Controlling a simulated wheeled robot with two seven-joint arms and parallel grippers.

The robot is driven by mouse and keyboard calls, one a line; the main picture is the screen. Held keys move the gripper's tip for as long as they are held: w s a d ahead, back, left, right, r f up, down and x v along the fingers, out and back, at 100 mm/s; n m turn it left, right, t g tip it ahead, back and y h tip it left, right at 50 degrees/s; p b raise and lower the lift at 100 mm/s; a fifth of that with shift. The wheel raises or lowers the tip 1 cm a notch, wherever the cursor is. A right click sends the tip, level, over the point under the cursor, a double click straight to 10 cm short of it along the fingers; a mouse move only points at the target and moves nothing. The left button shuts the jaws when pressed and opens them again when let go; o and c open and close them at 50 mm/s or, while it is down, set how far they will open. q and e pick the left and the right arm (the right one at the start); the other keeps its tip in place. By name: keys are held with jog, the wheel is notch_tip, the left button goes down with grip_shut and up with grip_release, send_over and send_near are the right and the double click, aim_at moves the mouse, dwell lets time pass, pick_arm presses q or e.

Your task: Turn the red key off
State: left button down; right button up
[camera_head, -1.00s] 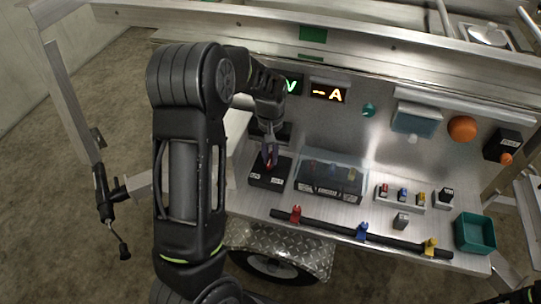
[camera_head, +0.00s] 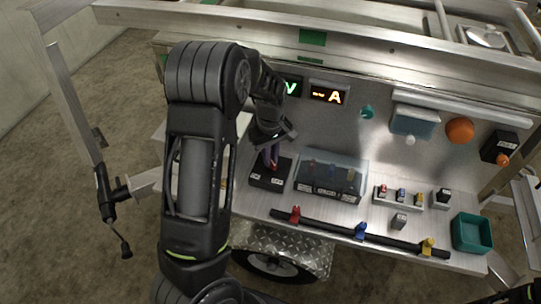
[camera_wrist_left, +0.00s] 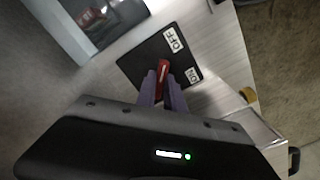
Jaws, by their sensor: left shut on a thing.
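The red key (camera_wrist_left: 163,72) stands in a black switch box (camera_wrist_left: 140,62) with white OFF and ON labels, seen in the left wrist view. The box also shows in the head view (camera_head: 262,181), on the trailer's metal shelf. My left gripper (camera_wrist_left: 164,80) is shut on the red key, its purple fingers on either side of it. In the head view my left gripper (camera_head: 271,160) comes down onto the box from above, hiding most of the key. Which label the key points to is not clear. A dark piece of mine at the bottom right corner is mostly cut off.
A clear-covered box (camera_head: 332,176) stands just right of the switch box. A black bar (camera_head: 330,227) with red, blue and yellow clips runs along the front. A teal bin (camera_head: 473,233) is at right. Lit displays (camera_head: 326,94) are on the panel behind.

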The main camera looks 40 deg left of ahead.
dwell(0.4)
pick_arm(q)
jog(key=c, duration=1.4)
grip_release()
jog(key=shift+c, duration=0.2)
notch_tip(320, 180, up, 8)
jog(key=shift+f, duration=0.1)
